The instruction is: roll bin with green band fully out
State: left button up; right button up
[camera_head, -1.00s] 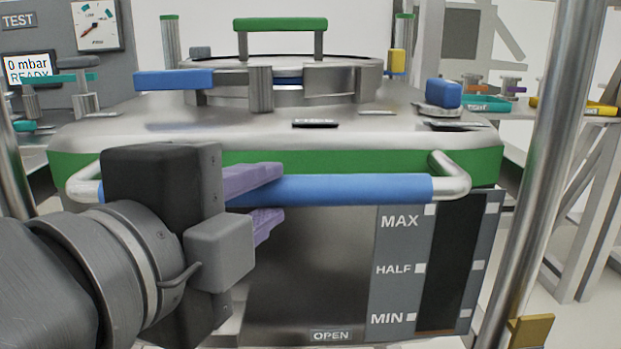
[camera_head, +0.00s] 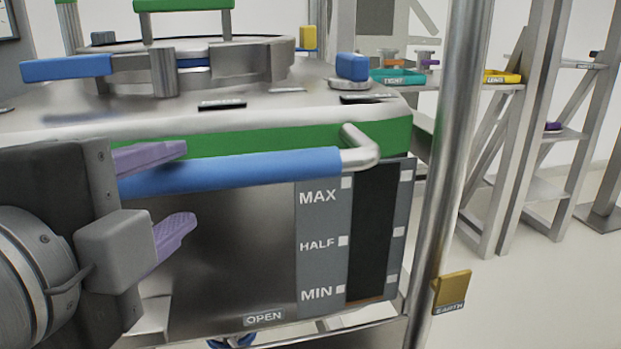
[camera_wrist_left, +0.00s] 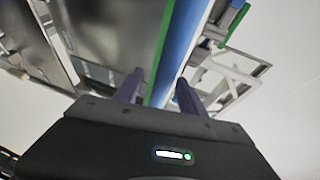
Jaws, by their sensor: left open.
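The bin with the green band (camera_head: 290,138) fills the left and middle of the head view, a steel box with a round lid on top. Its blue handle bar (camera_head: 240,170) runs across the front, below the band. My left gripper (camera_head: 172,198) is open, its purple fingers above and below the bar at its left part. In the left wrist view the blue bar (camera_wrist_left: 178,50) lies between the two fingers (camera_wrist_left: 155,90), with the green band beside it. I cannot tell whether either finger touches the bar. My right gripper is not in view.
A steel post (camera_head: 452,150) with a yellow EARTH tag (camera_head: 452,291) stands just right of the bin. A steel frame (camera_head: 520,130) and shelves with a teal tray (camera_head: 397,76) and a yellow tray (camera_head: 502,76) are behind it. Pale floor (camera_head: 530,300) is clear at right.

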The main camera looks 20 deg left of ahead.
pick_arm(q)
jog(key=p+v, duration=0.2)
jog(key=v, duration=0.5)
jog(key=shift+s, duration=0.3)
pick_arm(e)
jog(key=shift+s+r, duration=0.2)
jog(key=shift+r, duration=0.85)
pick_arm(q)
jog(key=shift+d, duration=0.15)
jog(key=shift+c, duration=0.2)
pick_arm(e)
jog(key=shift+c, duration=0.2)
